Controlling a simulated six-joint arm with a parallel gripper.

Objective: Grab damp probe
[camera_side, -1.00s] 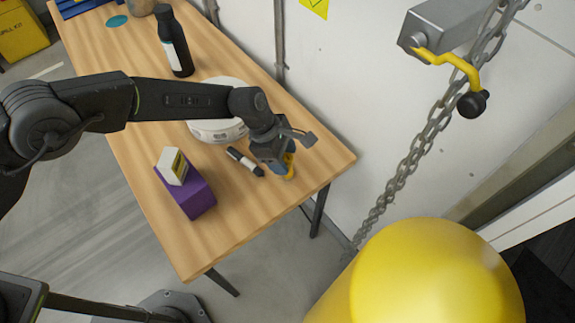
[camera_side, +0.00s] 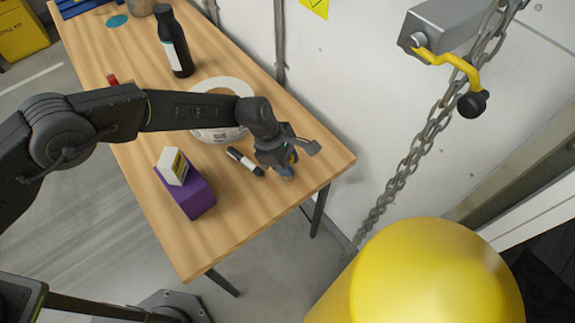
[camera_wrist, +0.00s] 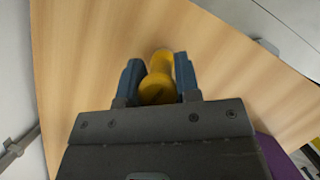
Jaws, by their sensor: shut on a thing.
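The damp probe appears to be the yellow, rounded piece (camera_wrist: 157,88) between my fingers in the wrist view. My gripper (camera_wrist: 158,75) has one blue-grey finger on each side of it and is shut on it. In the side view my gripper (camera_side: 286,168) is low over the near right end of the wooden table (camera_side: 235,225). Only a bit of yellow shows there, the rest hidden by the fingers. I cannot tell whether the probe touches the table.
A black and white marker (camera_side: 245,161) lies just left of my gripper. A purple box (camera_side: 190,198) with a small white and yellow box (camera_side: 173,166) on it is further left. A white round object (camera_side: 222,134) sits behind my arm. A dark bottle (camera_side: 175,42) stands further back.

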